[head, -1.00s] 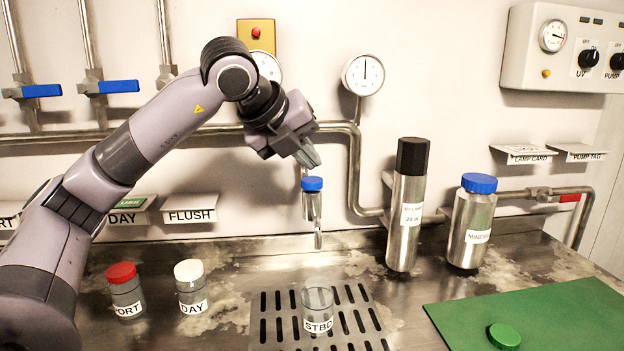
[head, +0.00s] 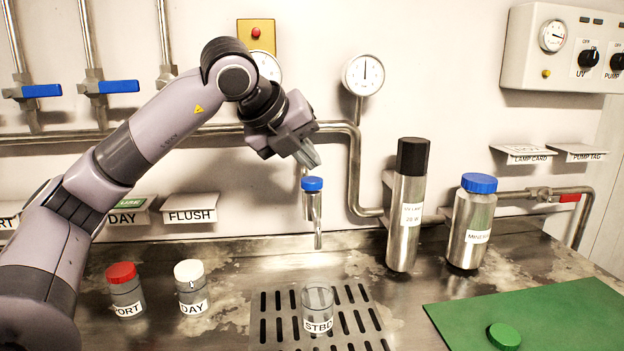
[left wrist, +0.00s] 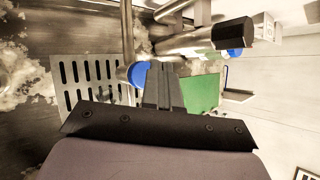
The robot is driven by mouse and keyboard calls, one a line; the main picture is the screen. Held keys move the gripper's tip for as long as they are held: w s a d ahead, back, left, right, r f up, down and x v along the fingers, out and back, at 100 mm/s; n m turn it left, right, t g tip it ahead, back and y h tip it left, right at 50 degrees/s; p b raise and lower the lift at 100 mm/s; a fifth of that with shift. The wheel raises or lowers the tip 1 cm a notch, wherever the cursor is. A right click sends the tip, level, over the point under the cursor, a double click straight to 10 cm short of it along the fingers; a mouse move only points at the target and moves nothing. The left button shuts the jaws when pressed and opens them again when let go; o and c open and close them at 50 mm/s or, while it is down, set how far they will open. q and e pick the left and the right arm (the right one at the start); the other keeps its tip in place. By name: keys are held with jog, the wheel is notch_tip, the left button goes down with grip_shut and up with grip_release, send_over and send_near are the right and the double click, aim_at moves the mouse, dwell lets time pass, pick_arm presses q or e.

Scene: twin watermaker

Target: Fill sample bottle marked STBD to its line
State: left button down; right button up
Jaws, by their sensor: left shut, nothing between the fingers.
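The clear STBD bottle (head: 318,310) stands upright and uncapped on the slotted drain grate (head: 268,332). I cannot make out a water level or a line on it. Above it hangs the sample tap, a metal spout (head: 318,215) with a blue knob (head: 312,184); the spout's mouth is over the bottle and apart from it. The blue knob also shows in the left wrist view (left wrist: 139,74). My left gripper (head: 309,157) is shut and empty, just above the blue knob. In the left wrist view its fingers (left wrist: 162,80) are together beside the knob. My right gripper is not in view.
The PORT bottle (head: 125,292) with a red cap and the DAY bottle (head: 190,288) with a white cap stand at left. A black-topped cylinder (head: 405,215) and a blue-capped bottle (head: 472,225) stand right. A green cap (head: 504,336) lies on the green mat (head: 560,315).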

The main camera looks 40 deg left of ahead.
pick_arm(q)
jog(key=shift+f, duration=0.1)
jog(key=shift+f+b, duration=0.35)
jog(key=shift+b, duration=0.15)
jog(key=shift+f+b, duration=0.5)
jog(key=shift+f, duration=0.05)
dwell(0.5)
dwell(5.8)
jog(key=shift+r+p, duration=0.8)
jog(key=shift+r, duration=0.2)
